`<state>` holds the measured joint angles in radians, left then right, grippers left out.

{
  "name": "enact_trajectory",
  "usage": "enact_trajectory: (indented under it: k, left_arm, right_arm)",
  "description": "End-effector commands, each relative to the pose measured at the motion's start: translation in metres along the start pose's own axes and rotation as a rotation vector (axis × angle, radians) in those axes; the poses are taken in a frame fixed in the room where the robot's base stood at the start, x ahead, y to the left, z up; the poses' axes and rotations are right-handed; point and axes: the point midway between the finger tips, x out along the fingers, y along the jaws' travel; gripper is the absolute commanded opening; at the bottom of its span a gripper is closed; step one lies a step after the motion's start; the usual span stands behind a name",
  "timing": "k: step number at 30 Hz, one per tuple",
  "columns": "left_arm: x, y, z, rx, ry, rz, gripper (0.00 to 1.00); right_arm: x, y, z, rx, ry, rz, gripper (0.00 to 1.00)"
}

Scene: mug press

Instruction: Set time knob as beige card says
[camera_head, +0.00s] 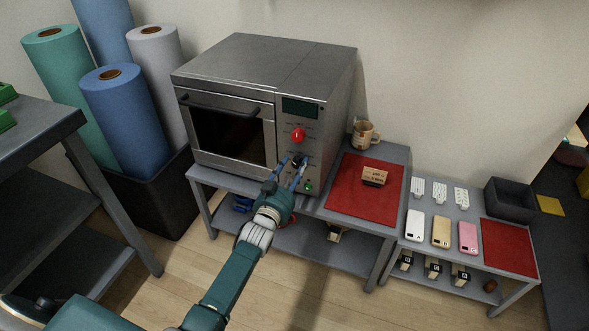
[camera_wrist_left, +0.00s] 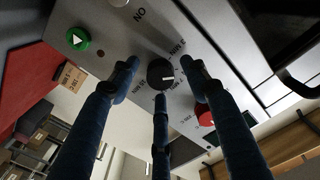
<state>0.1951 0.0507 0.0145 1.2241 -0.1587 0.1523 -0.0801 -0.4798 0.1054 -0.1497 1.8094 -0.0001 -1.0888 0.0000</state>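The grey press oven (camera_head: 255,100) stands on a low grey table, with its control panel facing me. The black time knob (camera_wrist_left: 160,74) has a white pointer line and printed time marks around it. My left gripper (camera_head: 293,168) is at this knob. In the left wrist view its blue fingers (camera_wrist_left: 159,72) are spread around the knob, with gaps showing at both sides, so it is open. The beige card (camera_head: 374,175) stands on the red mat (camera_head: 345,200); its writing is too small to read surely. It also shows in the left wrist view (camera_wrist_left: 71,76). My right gripper is not in view.
A red knob (camera_head: 298,135) is above the black knob and a green button (camera_head: 308,185) below it. A mug (camera_head: 364,134) stands behind the mat. A lower table to the right holds phone cases (camera_head: 441,232) and a dark bin (camera_head: 511,200). Fabric rolls (camera_head: 125,115) stand left.

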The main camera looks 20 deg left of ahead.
Motion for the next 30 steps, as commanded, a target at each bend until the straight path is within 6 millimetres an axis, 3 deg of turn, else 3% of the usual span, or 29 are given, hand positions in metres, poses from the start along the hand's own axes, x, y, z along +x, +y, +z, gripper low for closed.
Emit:
enact_trajectory:
  k: [7,15,21,30]
  left_arm:
    - [-0.018,0.0,0.001,0.001,0.0,0.0,0.46]
    - [-0.076,0.0,0.001,0.0,-0.002,0.0,0.46]
    - [-0.108,0.0,0.001,0.0,-0.002,0.0,0.46]
    - [-0.12,0.0,0.0,0.0,0.0,-0.001,0.46]
  right_arm:
    - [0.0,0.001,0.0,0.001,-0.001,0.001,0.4]
    - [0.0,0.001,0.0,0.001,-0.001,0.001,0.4]
    - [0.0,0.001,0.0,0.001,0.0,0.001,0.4]
    - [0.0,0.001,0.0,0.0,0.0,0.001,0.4]
